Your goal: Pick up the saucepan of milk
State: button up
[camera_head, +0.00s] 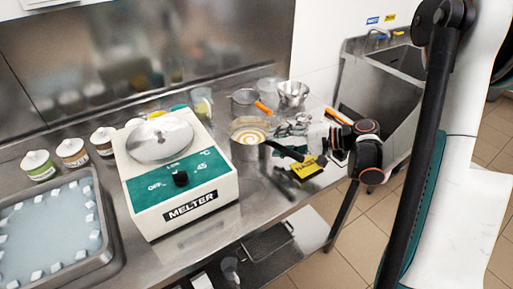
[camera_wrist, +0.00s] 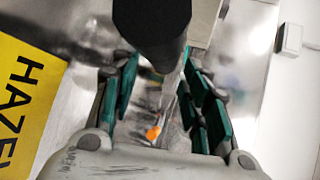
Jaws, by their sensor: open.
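The saucepan of milk (camera_head: 250,136) stands on the steel counter, right of the melter, with a pale swirl on its surface. Its dark handle (camera_head: 285,151) points right, towards my gripper (camera_head: 314,146). In the wrist view the rounded dark end of the handle (camera_wrist: 152,28) shows at the top, between the lines of the two fingers. My gripper also shows in the wrist view (camera_wrist: 160,95), with its green-padded fingers apart on either side. I see no finger contact with the handle. The pan's bowl cannot be made out in the wrist view.
The white melter (camera_head: 180,190) stands left of the pan, with a tray of liquid (camera_head: 105,250) further left. A metal pot (camera_head: 292,92) and an orange-handled pan (camera_head: 244,98) stand behind. A yellow label (camera_head: 307,168) lies close to my gripper. A sink (camera_head: 385,95) is right.

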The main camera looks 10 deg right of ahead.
jog(key=shift+x, duration=0.9)
grip_shut()
jog(key=shift+r, duration=0.1)
